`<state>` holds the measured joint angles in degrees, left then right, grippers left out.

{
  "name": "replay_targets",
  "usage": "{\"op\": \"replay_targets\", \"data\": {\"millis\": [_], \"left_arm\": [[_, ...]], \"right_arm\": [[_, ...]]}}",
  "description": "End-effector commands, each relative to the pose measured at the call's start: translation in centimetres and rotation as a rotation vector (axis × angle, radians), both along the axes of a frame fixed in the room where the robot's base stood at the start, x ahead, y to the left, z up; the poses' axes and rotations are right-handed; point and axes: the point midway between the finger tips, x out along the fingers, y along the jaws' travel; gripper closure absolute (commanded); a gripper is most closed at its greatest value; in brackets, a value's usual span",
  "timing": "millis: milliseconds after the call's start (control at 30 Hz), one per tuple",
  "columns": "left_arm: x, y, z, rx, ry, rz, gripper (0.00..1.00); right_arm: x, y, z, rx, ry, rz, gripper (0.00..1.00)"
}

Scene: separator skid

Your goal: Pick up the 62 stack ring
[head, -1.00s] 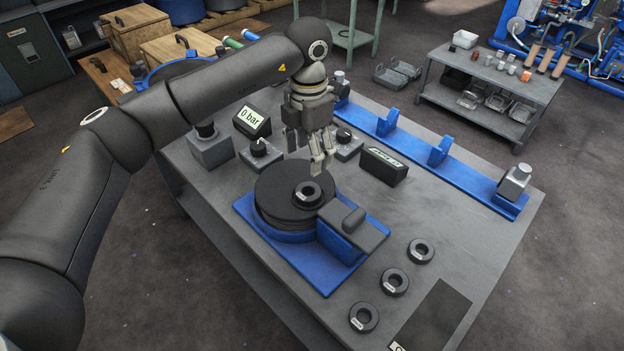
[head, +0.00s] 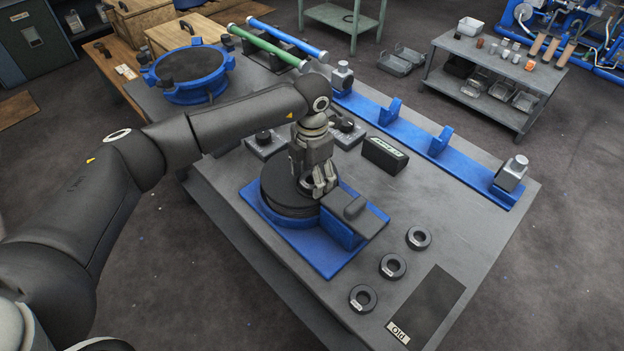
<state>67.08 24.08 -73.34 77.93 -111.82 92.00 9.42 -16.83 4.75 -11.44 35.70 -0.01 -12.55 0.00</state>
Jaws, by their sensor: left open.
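My left gripper (head: 322,190) points down over the round black stack (head: 276,190) in the blue fixture (head: 305,240). It is open, with its fingertips at a small black ring (head: 305,187) on top of the stack. The fingers hide most of this ring, and I cannot tell whether they touch it. Three more black rings with small white labels lie in a row on the bench: one nearest the fixture (head: 418,238), a middle one (head: 392,266) and a front one (head: 362,298). Their labels are too small to read, so I cannot tell which is 62. My right gripper is not in view.
A dark block (head: 355,212) on the fixture stands close right of the gripper. A dark mat marked "Old" (head: 432,305) lies at the bench's front right. A blue rail (head: 415,135) runs along the back.

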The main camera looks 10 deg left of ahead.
Motion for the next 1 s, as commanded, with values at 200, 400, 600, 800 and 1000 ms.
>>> {"op": "replay_targets", "data": {"millis": [200, 400, 600, 800, 1000], "left_arm": [[0.0, 0.0, 0.0, 0.000, 0.000, -0.001, 0.61], [0.0, 0.0, 0.1, -0.001, -0.001, -0.001, 0.77], [0.0, 0.0, 0.2, -0.001, -0.001, -0.001, 0.77], [0.1, -0.1, 1.6, -0.001, -0.004, -0.002, 0.77], [-1.5, -1.5, 5.4, -0.002, -0.006, -0.009, 0.77]], "right_arm": [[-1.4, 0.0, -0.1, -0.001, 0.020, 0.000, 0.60], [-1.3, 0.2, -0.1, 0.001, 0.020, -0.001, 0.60], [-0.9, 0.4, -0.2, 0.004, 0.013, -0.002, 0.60], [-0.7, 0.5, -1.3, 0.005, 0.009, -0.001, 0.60], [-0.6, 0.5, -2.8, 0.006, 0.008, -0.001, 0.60]]}}
